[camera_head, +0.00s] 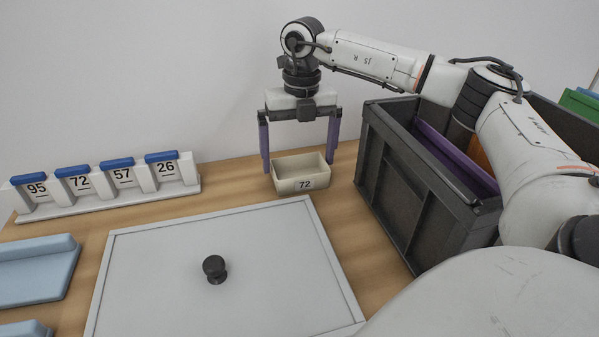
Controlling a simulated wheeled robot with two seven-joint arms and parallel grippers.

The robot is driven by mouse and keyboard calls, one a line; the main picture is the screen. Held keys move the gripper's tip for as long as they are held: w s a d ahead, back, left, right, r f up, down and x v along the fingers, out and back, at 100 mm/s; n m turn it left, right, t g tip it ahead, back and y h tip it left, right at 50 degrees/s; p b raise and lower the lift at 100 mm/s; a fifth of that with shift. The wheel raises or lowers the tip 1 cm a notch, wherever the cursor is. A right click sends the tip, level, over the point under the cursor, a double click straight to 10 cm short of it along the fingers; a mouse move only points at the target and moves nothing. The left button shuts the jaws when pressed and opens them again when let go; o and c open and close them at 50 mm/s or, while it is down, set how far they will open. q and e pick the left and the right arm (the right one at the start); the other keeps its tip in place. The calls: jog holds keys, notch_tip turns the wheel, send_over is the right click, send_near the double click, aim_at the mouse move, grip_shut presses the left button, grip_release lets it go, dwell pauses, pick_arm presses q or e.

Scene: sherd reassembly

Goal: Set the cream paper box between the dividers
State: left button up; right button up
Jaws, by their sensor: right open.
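The cream paper box (306,184) is a small open-topped box with a "72" label on its front. It sits upright on the wooden table near the wall, and its inside looks empty. My right gripper (298,166) is open above it, with one purple finger at each side of the box. I cannot tell whether the fingers touch it. To the right stands a dark grey crate (391,190) holding a purple divider (458,158) and an orange divider (479,155). My right arm hides much of the crate's inside. My left gripper is not in view.
A white rack (110,204) at the back left holds blue-topped cards numbered 95, 72, 57 and 26. A grey framed board (150,270) with a black knob (214,268) fills the front middle. Light blue trays (38,270) lie at left. Green items (580,102) show at far right.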

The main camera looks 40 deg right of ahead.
aim_at(300, 173)
notch_tip(300, 173, down, 2)
jog(key=shift+f, duration=0.15)
jog(key=shift+w, duration=0.1)
jog(key=c, duration=0.9)
